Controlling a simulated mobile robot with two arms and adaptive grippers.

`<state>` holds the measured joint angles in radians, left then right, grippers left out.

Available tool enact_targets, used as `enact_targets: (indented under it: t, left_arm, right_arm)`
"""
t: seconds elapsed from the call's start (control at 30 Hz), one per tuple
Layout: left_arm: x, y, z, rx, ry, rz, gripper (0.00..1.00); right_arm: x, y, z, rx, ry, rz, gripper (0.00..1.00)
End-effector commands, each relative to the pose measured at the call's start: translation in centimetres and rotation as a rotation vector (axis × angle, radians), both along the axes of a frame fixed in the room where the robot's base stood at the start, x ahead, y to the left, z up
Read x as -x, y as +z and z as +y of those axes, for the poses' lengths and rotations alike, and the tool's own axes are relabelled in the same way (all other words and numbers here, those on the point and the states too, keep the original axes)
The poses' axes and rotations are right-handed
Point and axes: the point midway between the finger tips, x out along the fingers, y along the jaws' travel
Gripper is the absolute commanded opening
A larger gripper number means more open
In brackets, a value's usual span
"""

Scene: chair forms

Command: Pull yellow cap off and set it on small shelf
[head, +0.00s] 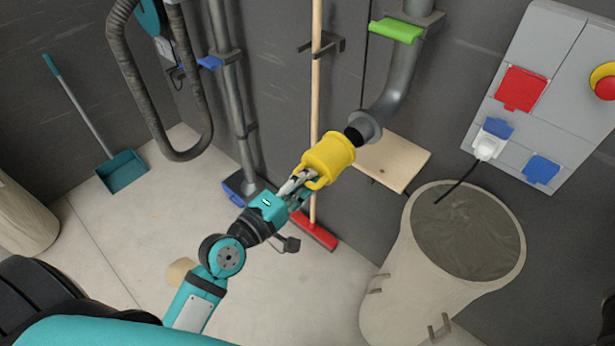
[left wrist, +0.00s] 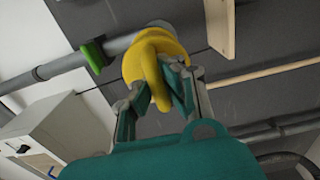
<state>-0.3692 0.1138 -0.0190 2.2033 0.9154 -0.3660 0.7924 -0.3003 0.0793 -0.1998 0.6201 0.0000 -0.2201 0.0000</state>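The yellow cap (head: 330,157) is at the lower end of the grey pipe (head: 403,70). A dark section shows between the cap and the pipe's flange (head: 367,126); I cannot tell whether they still touch. My left gripper (head: 303,182) is closed around the cap's loop handle. In the left wrist view the cap (left wrist: 147,58) is between the fingers (left wrist: 160,92), with its handle towards me. The small wooden shelf (head: 405,163) is on the wall just right of the cap, and its bare top shows. My right gripper is out of view.
A wooden broom handle (head: 316,75) stands behind the cap, with its red head (head: 313,229) on the floor. A large bin (head: 400,275) stands below the shelf. A grey socket panel (head: 545,95) is on the right wall. A green lever (head: 396,30) sticks out above.

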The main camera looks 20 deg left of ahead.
Motion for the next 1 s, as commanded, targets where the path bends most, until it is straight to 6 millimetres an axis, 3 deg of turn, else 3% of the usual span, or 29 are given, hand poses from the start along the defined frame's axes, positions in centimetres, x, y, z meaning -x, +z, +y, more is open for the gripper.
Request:
enact_targets:
  t: [0.6, 1.0]
  left_arm:
    - [4.3, -0.4, 1.6, -0.001, 0.000, 0.001, 0.00]
    - [4.6, -0.3, 1.7, 0.000, 0.000, -0.001, 0.00]
  right_arm:
    - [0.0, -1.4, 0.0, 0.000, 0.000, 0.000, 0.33]
    - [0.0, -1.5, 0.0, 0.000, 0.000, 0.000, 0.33]
